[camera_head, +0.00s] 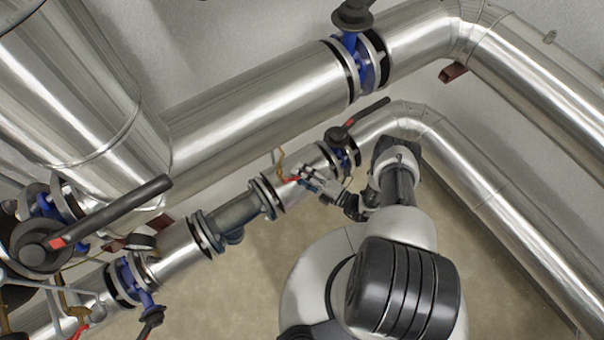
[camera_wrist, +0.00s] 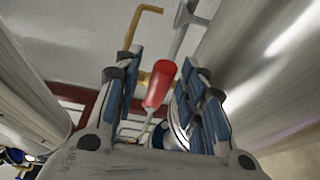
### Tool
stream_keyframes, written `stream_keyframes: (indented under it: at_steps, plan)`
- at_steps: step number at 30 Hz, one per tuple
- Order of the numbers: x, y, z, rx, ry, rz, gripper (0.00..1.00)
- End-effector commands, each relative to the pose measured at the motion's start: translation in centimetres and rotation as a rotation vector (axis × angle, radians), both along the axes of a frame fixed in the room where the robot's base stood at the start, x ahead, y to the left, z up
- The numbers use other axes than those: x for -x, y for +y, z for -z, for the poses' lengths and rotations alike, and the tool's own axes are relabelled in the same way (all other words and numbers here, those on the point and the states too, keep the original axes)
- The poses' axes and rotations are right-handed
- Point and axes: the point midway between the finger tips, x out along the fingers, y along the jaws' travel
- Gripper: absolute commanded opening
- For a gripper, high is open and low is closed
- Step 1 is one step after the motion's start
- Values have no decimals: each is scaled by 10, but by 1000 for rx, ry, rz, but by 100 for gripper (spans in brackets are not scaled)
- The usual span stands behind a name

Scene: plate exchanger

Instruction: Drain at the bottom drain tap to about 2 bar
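A tap with a red lever handle (camera_wrist: 159,84) shows in the wrist view, with a bent brass pipe (camera_wrist: 138,27) beside it. In the head view the red handle (camera_head: 292,179) and brass pipe (camera_head: 280,160) are small, on the lower silver pipe. My gripper (camera_wrist: 163,62) is open, with its blue-padded fingers on either side of the red handle and gaps showing on both sides. In the head view my gripper (camera_head: 308,178) is right at the handle. I cannot tell whether this is the bottom drain tap. No pressure reading is legible.
A thick silver pipe (camera_head: 260,90) runs above and behind the tap. A black valve lever (camera_head: 366,114) stands close by on the right. A large black lever (camera_head: 110,210) and several blue-bodied valves (camera_head: 130,275) are at the left. Floor (camera_head: 235,290) is bare below.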

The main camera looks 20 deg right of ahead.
Motion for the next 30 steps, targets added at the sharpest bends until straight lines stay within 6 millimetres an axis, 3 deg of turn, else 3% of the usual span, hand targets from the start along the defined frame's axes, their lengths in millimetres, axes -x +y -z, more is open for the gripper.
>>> stream_keyframes:
  at_steps: [7,24,30]
  plan:
    - [-1,0,0,0,0,1,38]
    - [0,0,0,0,0,0,0]
    - [0,0,0,0,0,0,0]
